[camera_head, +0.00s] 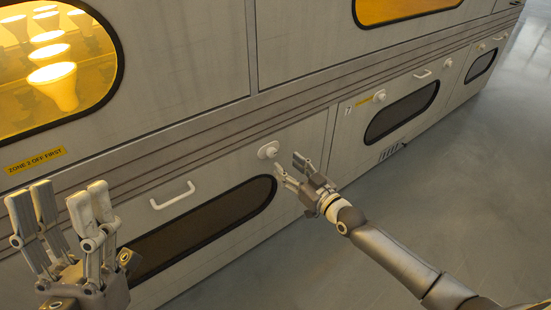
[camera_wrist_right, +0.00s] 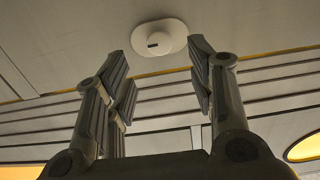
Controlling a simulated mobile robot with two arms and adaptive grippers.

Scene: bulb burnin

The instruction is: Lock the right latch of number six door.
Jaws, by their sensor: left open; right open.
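In the wrist view the latch lies beyond the fingertips. My left gripper (camera_head: 62,215) is open and empty at the lower left.
A neighbouring door (camera_head: 350,140) to the right carries a label "7", its own latch (camera_head: 379,96) and a handle (camera_head: 423,74). Yellow-lit windows (camera_head: 55,70) with bulbs are above. Grey floor (camera_head: 400,220) is open on the right, below my right arm.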

